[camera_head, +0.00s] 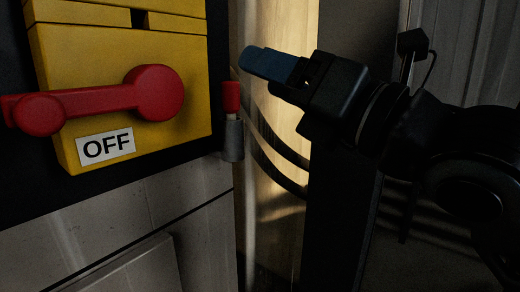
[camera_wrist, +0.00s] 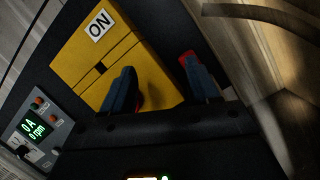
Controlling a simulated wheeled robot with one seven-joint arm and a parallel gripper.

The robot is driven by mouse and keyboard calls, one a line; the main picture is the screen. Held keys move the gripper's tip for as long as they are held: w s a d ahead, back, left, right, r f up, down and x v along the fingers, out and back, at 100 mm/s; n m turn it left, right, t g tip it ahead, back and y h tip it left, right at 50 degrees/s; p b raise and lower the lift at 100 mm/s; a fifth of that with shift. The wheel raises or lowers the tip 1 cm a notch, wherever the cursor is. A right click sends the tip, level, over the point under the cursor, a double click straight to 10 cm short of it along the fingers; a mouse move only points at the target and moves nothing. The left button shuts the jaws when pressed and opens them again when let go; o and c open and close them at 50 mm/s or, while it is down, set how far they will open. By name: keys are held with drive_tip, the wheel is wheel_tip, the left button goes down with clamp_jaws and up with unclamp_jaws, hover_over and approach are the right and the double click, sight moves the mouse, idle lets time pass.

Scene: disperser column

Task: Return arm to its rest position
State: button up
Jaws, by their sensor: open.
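My gripper (camera_head: 262,64) is at the upper middle of the head view, with its blue fingers pointing left toward the yellow switch box (camera_head: 190,85). A dark gap lies between the fingers and the box. In the wrist view my gripper (camera_wrist: 162,82) is open, its two blue fingers apart with nothing held between them. The red lever (camera_head: 105,98) lies across the box front, just above the OFF label (camera_head: 106,147), and is clear of my gripper. The wrist view shows the yellow box (camera_wrist: 145,65) behind the fingers, with an ON label (camera_wrist: 100,24).
A small red-topped grey cylinder (camera_head: 232,140) is mounted at the box's right side, below my fingertips. A control panel (camera_wrist: 38,127) with a green display shows at the left in the wrist view. Dark curved bands (camera_head: 275,140) run beside a pale column.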

drive_tip(key=s+d+f+m+t+h+p, duration=0.1)
drive_tip(key=s+d+f+m+t+h, duration=0.1)
drive_tip(key=s+d+f+m+h, duration=0.65)
drive_tip(key=w+a+f+m+t+h+p, duration=0.1)
drive_tip(key=f+m+t, duration=0.3)
drive_tip(key=m, duration=1)
drive_tip(key=s+d+f+m+t+h, duration=0.1)
drive_tip(key=s+d+f+m+h, duration=0.3)
drive_tip(key=f+m, duration=0.55)
drive_tip(key=s+d+f+m+g, duration=0.2)
drive_tip(key=s+f, duration=0.2)
drive_tip(key=s, duration=0.4)
drive_tip(key=s+d+f+m+g+h+p, duration=0.1)
drive_tip(key=s+d+f+m+g, duration=0.1)
drive_tip(key=s, duration=0.7)
drive_tip(key=s+d+f+m+g+h, duration=0.1)
drive_tip(key=s+d+f+m+g, duration=0.1)
drive_tip(key=s+f, duration=0.3)
drive_tip(key=s+d+m, duration=0.1)
drive_tip(key=s, duration=0.3)
drive_tip(key=shift+d+f+m+g+p, duration=0.3)
drive_tip(key=shift+d+m+p, duration=0.05)
drive_tip(key=shift+m+p, duration=0.05)
